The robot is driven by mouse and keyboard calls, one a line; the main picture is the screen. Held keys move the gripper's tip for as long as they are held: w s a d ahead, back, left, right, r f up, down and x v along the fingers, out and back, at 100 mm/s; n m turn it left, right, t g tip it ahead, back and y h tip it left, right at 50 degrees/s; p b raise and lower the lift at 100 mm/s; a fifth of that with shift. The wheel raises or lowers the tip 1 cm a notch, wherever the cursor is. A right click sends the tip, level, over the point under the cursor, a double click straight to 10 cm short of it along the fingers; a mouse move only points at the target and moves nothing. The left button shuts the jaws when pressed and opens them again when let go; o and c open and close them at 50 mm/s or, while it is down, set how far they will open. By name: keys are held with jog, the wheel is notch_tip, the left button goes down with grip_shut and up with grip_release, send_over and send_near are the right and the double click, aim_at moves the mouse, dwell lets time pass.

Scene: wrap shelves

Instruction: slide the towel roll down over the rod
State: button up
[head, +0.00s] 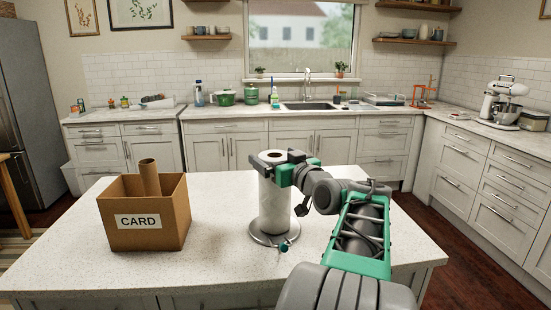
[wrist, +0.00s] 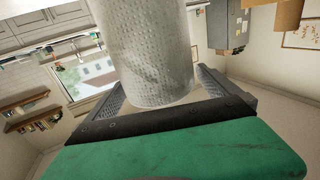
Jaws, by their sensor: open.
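The white towel roll (head: 275,205) stands upright on the island counter, above a round metal base plate (head: 262,238). The rod itself is not visible; I cannot tell whether a rod is inside the core. My gripper (head: 276,161) is at the upper end of the roll, with its fingers on either side. In the wrist view the dimpled roll (wrist: 150,50) lies between the two spread fingers of my gripper (wrist: 152,82). I cannot tell whether either finger touches it.
An open cardboard box (head: 160,238) marked CARD stands to the left, with a brown cardboard tube (head: 149,176) sticking out. A small dark item with a teal end (head: 284,246) is at the base's front edge. The counter (head: 215,262) between box and base is clear.

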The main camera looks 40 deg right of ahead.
jog(key=shift+s, duration=0.1)
jog(key=b+v, duration=0.1)
jog(key=v, duration=0.6)
jog(key=shift+s, duration=0.35)
